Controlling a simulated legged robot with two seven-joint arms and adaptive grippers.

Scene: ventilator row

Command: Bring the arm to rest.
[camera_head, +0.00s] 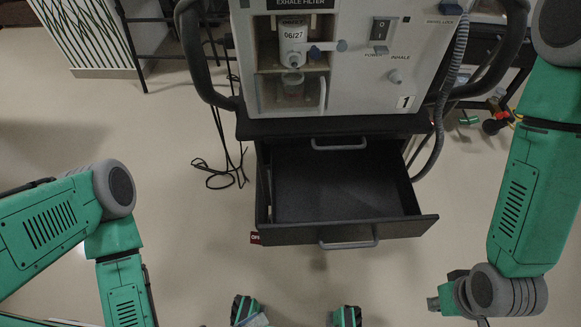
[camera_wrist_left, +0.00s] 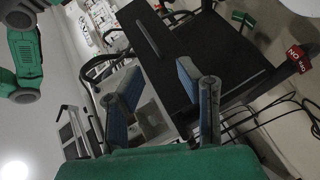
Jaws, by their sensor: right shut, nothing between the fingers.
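My left arm comes in from the left in the head view and bends down past the bottom edge. My left gripper (camera_head: 245,311) shows only in part at the bottom edge there. In the left wrist view its two blue-padded fingers (camera_wrist_left: 158,78) stand apart with nothing held between them. My right arm comes in from the right and bends near the lower right. A small part of my right gripper (camera_head: 347,317) shows at the bottom edge; it is shut and empty. Both grippers are in front of the open drawer (camera_head: 345,185), apart from it.
A ventilator (camera_head: 375,75) marked 1 stands on a dark cart. A white canister labelled 06/27 (camera_head: 293,38) sits in its bay. The empty drawer juts out toward me. Cables (camera_head: 222,175) lie left.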

